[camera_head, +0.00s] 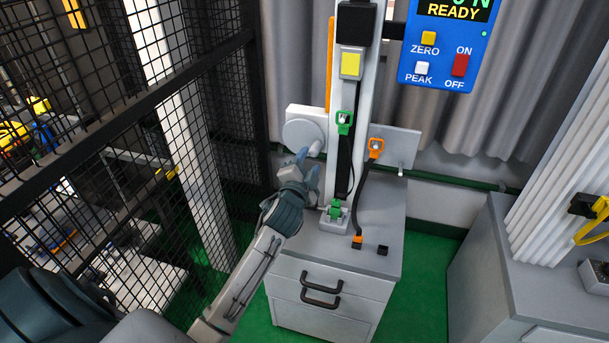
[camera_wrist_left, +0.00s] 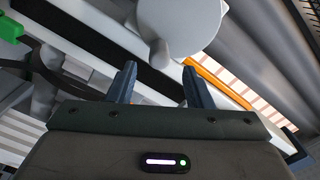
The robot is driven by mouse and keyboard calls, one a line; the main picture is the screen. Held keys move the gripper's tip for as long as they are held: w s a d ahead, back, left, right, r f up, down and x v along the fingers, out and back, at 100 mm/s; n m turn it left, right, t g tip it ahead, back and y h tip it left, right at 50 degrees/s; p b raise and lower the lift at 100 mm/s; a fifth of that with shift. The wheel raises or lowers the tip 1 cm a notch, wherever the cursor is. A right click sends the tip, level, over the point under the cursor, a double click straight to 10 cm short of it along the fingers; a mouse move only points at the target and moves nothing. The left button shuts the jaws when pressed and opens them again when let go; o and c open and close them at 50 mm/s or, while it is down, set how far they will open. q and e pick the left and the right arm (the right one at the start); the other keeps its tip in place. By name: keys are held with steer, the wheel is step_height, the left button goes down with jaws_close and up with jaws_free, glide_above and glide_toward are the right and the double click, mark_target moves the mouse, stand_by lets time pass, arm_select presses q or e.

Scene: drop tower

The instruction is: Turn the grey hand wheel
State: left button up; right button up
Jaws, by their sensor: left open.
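The grey hand wheel (camera_head: 301,132) is a round disc on a pale housing at the left of the white column. Its short handle (camera_head: 315,149) sticks out at the lower right. In the left wrist view the wheel (camera_wrist_left: 180,22) fills the top middle, and its handle (camera_wrist_left: 161,54) points down toward the gap between my fingers. My left gripper (camera_head: 308,161) is open, just below the wheel and close to the handle. It also shows in the left wrist view (camera_wrist_left: 159,78), with nothing held between the fingers. My right gripper is not in view.
The white column (camera_head: 352,97) carries a green clip (camera_head: 344,122), with an orange clip (camera_head: 376,147) and black cable to its right. It stands on a grey drawer cabinet (camera_head: 378,228). A black mesh fence (camera_head: 130,100) is at the left. A blue readout box (camera_head: 440,52) hangs above.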

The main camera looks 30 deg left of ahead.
arm_select(q)
steer(key=shift+b+v, duration=0.3)
steer(key=shift+v, duration=1.75)
steer(key=s+d+f+n+g+h, duration=0.1)
steer(key=s+f+n+g, duration=0.5)
steer(key=s+f, duration=0.75)
steer(key=s+d+f+n+g+h, duration=0.1)
steer(key=s+d+f+g, duration=0.15)
steer(key=s, duration=0.45)
steer(key=s+d+f+g+h, duration=0.1)
steer(key=s+g, duration=0.2)
steer(key=s, duration=0.3)
steer(key=s+d+f+n+g+h, duration=0.1)
steer(key=s+g, duration=0.1)
steer(key=s, duration=0.5)
step_height(320, 180, down, 29)
steer(key=a+g, duration=0.2)
steer(key=s+a+f, duration=0.1)
steer(key=s+f, duration=1.8)
steer(key=f, duration=0.2)
steer(key=shift+a+n+g, duration=0.35)
steer(key=shift+a+n, duration=0.05)
